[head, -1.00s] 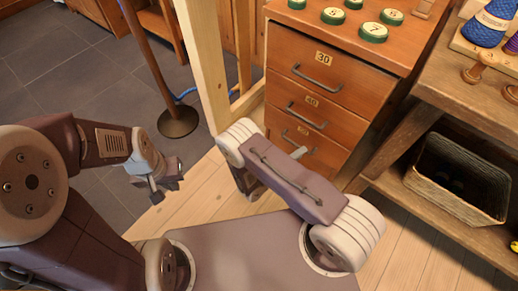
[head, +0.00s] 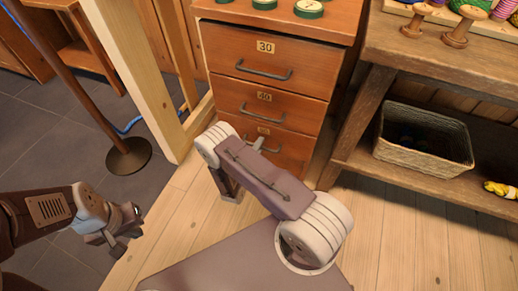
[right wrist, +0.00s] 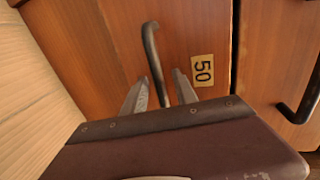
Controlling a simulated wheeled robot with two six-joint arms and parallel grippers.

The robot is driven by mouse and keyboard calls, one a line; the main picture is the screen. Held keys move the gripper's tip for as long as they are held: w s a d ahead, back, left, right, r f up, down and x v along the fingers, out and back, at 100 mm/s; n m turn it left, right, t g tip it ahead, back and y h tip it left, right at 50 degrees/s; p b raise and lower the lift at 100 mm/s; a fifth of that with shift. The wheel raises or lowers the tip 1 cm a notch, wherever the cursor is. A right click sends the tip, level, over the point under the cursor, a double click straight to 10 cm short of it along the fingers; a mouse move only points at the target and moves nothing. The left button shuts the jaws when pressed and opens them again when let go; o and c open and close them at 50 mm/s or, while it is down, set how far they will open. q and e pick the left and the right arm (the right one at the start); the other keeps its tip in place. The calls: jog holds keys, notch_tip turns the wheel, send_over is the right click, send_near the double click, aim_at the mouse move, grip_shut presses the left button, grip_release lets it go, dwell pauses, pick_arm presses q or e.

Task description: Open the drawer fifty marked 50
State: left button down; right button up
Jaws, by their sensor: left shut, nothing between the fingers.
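The drawer marked 50 (head: 292,147) is the lowest one showing in the wooden cabinet in the head view, partly hidden by my right arm. Its front looks flush with the drawers above. In the right wrist view its label 50 (right wrist: 203,70) reads sideways and its dark bar handle (right wrist: 152,50) stands beside it. My right gripper (right wrist: 160,90) is open, one finger on each side of the handle, with gaps showing; I cannot tell whether either touches it. My left gripper (head: 128,232) is shut and empty, over the floor at the left.
Drawers 30 (head: 265,62) and 40 (head: 262,102) are above, both closed. A wooden post (head: 150,90) and a round stand base (head: 127,158) are left of the cabinet. A workbench with a basket (head: 423,145) on its lower shelf is at right. Floor in front is clear.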

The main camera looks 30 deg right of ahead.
grip_shut()
dwell(1.4)
